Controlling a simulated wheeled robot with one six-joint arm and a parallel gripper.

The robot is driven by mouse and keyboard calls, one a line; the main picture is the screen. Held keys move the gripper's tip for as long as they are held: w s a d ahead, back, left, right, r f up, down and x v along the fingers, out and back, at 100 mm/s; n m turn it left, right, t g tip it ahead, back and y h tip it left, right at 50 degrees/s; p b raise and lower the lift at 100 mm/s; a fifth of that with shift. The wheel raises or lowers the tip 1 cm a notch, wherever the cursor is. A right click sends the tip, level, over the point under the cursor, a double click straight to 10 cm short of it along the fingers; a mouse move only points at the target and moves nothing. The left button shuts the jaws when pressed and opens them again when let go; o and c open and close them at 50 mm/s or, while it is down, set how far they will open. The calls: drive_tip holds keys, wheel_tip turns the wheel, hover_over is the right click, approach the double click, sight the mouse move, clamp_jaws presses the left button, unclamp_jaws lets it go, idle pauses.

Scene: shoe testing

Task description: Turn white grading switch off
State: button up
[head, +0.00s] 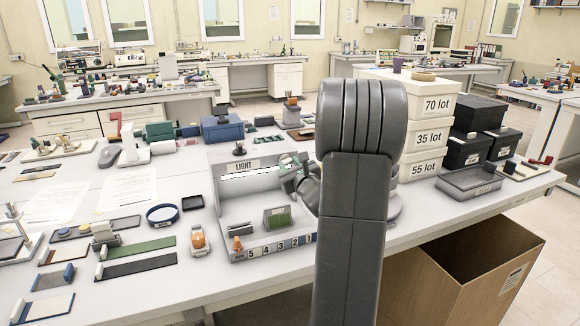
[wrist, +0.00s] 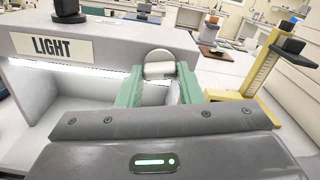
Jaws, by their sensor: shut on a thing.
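The grading booth is a grey open-fronted box with a LIGHT label (head: 240,166) on its top edge. A bright white strip (head: 250,173) glows under that edge, and the glow also shows in the wrist view (wrist: 75,75). My gripper (head: 292,166) is at the right end of the booth's top edge. In the wrist view its green fingers (wrist: 159,85) are closed on the sides of a pale rounded knob (wrist: 159,64), which looks like the white grading switch. The knob's lower part is hidden by my gripper.
Inside the booth stand a green block (head: 278,217) and a small orange piece (head: 237,243), above a numbered strip (head: 275,247). White lot boxes (head: 422,139) and black boxes (head: 470,150) stand to the right. A yellow gauge (wrist: 262,65) stands right of my gripper.

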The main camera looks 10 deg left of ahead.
drive_tip(key=shift+f+b, duration=0.15)
drive_tip(key=shift+b, duration=0.45)
drive_tip(key=n+b, duration=1.4)
drive_tip(key=b, duration=0.7)
drive_tip(key=shift+n, duration=0.4)
drive_tip(key=o, duration=1)
